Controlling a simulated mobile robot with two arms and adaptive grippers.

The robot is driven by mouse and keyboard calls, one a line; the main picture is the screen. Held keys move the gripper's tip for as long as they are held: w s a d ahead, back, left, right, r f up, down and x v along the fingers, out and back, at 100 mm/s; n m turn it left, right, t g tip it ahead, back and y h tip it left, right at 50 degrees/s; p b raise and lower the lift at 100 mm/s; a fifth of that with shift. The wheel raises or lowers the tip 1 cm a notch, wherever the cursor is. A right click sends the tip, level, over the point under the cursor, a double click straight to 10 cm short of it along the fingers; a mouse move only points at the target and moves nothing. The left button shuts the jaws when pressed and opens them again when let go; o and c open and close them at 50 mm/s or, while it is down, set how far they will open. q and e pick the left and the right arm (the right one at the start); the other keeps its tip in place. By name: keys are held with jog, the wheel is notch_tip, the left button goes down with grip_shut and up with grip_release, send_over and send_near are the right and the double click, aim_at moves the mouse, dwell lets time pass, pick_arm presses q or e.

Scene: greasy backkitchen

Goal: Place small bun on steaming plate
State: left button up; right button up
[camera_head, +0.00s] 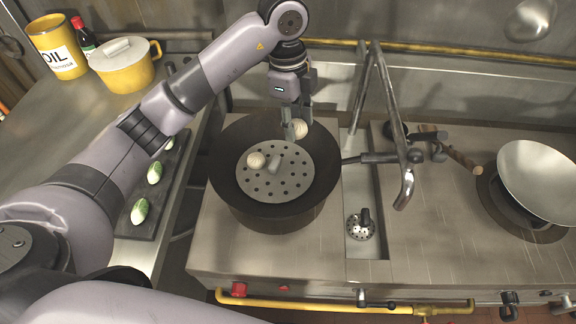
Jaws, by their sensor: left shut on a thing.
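The steaming plate (285,190) is a round grey disc with holes, set inside a dark wok (227,185) on the stove. A small pale bun (256,160) sits on the left part of the plate, beside the plate's raised grey centre piece (277,165). I cannot tell whether this bun touches the plate. My right gripper is not in view.
A faucet (407,180) stands right of the wok, with a small strainer (360,225) below it. A second wok (540,180) is at the far right. A dark tray (140,222) with green vegetables, a yellow pot (125,70) and an oil can (58,48) are at left.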

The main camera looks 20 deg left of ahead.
pick_arm(q)
send_over(296, 175)
jog(key=f, duration=1.1)
jog(key=shift+a+f+p, duration=0.15)
jog(key=shift+a+p, duration=0.1)
jog(key=shift+p, duration=0.1)
notch_tip(296, 175, down, 4)
jog(key=shift+p, duration=0.4)
jog(key=shift+f, duration=0.35)
jog(key=shift+f, duration=0.1)
jog(key=o, duration=0.9)
